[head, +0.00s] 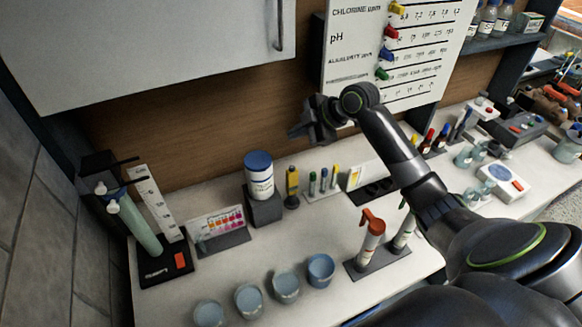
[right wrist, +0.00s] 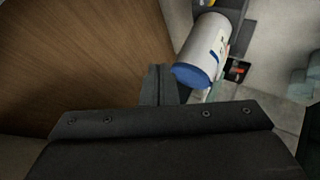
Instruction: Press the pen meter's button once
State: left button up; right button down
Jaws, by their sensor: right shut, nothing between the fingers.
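A yellow and black upright pen-shaped device (head: 292,183), which looks like the pen meter, stands on the counter just right of the white jar in the head view. Its button is too small to make out. My right gripper (head: 302,130) is shut and empty, raised near the back wall, above and a little right of the device in the picture. Its dark fingers (right wrist: 160,85) also show in the right wrist view, close to the jar's blue lid in that picture. My left gripper is not in view.
A blue-lidded white jar (head: 259,178) stands on a grey block, also seen in the right wrist view (right wrist: 205,48). A small vial rack (head: 322,192), a colour chart (head: 217,222) and several blue cups (head: 286,286) stand around it. A whiteboard (head: 405,45) hangs behind my right arm.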

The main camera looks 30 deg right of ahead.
aim_at(292, 169)
notch_tip(292, 169, down, 8)
jog(key=b, duration=0.6)
jog(key=shift+f, duration=0.35)
dwell(0.9)
jog(key=shift+f, duration=0.1)
dwell(0.5)
jog(key=shift+f+b, duration=0.3)
jog(key=shift+b, duration=0.1)
